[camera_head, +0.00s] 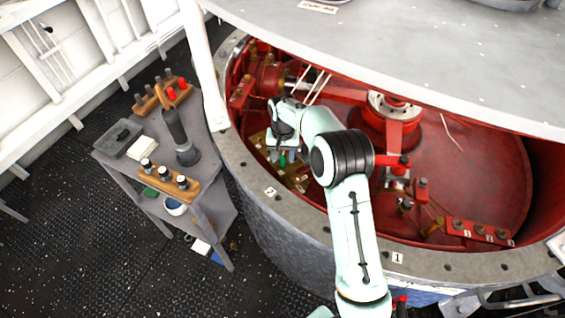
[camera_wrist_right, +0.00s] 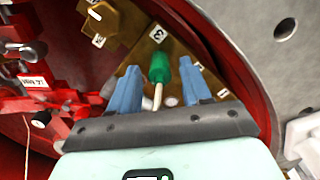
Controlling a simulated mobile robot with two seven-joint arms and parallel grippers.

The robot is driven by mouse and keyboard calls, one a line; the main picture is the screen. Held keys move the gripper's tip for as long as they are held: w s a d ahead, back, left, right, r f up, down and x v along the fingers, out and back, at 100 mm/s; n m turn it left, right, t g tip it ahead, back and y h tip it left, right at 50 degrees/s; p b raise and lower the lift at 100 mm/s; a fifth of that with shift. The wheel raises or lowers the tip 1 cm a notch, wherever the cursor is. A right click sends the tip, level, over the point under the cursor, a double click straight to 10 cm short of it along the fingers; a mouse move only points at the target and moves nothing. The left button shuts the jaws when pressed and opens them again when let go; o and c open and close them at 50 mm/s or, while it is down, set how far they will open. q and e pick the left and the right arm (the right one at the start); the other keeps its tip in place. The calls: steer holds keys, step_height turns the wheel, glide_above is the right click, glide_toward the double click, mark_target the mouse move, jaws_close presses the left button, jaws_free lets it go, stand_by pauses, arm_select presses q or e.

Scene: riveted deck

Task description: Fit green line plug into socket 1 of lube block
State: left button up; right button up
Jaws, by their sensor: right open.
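The green line plug (camera_wrist_right: 159,67) shows in the right wrist view between the blue fingers of my right gripper (camera_wrist_right: 161,72). The fingers are open, with a gap on each side of the plug. A pale line (camera_wrist_right: 158,97) runs from the plug back toward the gripper. Behind the plug is a brass block (camera_wrist_right: 178,45) with number tags 3 and 1, which looks like the lube block. I cannot tell whether the plug sits in a socket. In the head view my right gripper (camera_head: 283,155) is low inside the red drum, with the green plug (camera_head: 283,161) at its tips.
The drum's grey rim (camera_head: 262,192) curves around the gripper, close to the arm. Red machinery (camera_head: 393,120) and a red numbered block (camera_head: 480,231) stand further right inside. A grey cart (camera_head: 205,158) with a wooden plug rack (camera_head: 168,181) stands outside, left.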

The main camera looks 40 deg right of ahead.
mark_target(283, 155)
jaws_close()
arm_select(q)
steer(key=shift+r, duration=0.1)
arm_select(e)
steer(key=shift+r, duration=0.15)
arm_select(q)
steer(key=shift+w+r+p, duration=0.55)
steer(key=shift+r+p, duration=0.05)
steer(key=shift+r, duration=0.1)
steer(key=shift+w+r+p, duration=0.5)
steer(key=shift+r+p, duration=0.1)
steer(key=shift+r, duration=0.1)
arm_select(e)
steer(key=shift+r, duration=2.1)
